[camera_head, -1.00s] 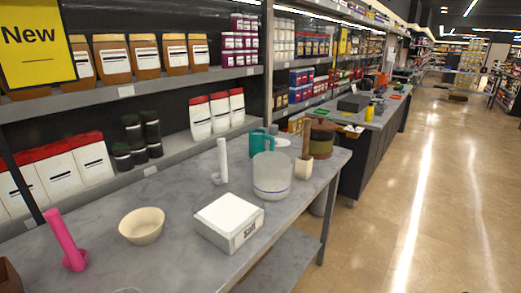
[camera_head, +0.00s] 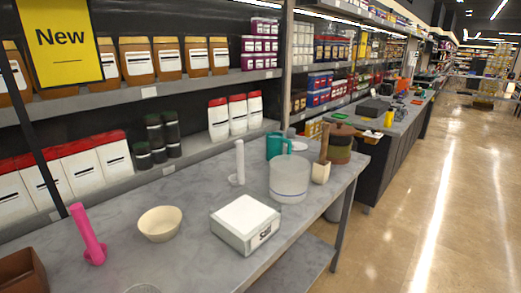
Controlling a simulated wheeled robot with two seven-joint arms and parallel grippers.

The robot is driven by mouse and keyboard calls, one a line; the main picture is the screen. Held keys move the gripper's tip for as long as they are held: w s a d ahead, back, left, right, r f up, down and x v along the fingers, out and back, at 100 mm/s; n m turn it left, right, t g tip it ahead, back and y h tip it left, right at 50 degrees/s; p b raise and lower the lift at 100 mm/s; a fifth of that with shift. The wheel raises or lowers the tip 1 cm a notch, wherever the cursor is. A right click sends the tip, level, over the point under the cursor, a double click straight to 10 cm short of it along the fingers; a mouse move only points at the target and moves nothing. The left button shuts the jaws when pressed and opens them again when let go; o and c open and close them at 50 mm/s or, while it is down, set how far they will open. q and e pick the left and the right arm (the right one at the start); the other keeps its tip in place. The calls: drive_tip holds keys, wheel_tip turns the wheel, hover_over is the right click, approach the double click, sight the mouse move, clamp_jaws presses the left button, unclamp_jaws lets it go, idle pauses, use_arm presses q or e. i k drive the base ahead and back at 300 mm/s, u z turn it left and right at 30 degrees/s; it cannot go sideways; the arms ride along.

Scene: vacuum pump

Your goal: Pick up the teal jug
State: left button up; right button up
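The teal jug (camera_head: 275,146) stands upright toward the far end of the grey table (camera_head: 190,205), its handle toward the right. Neither of my grippers shows in the head view.
A white box marked Salt (camera_head: 245,222), a cream bowl (camera_head: 160,223), a pink cylinder (camera_head: 88,236) and a brown box (camera_head: 22,270) stand on the table. A cup with a wooden tool (camera_head: 321,170) and a banded pot (camera_head: 341,143) stand right of the jug. Shelves rise behind; the right floor is clear.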

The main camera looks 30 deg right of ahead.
sight(279, 149)
drive_tip(key=u, duration=2.3)
drive_tip(key=k, duration=2.2)
drive_tip(key=z, duration=3.05)
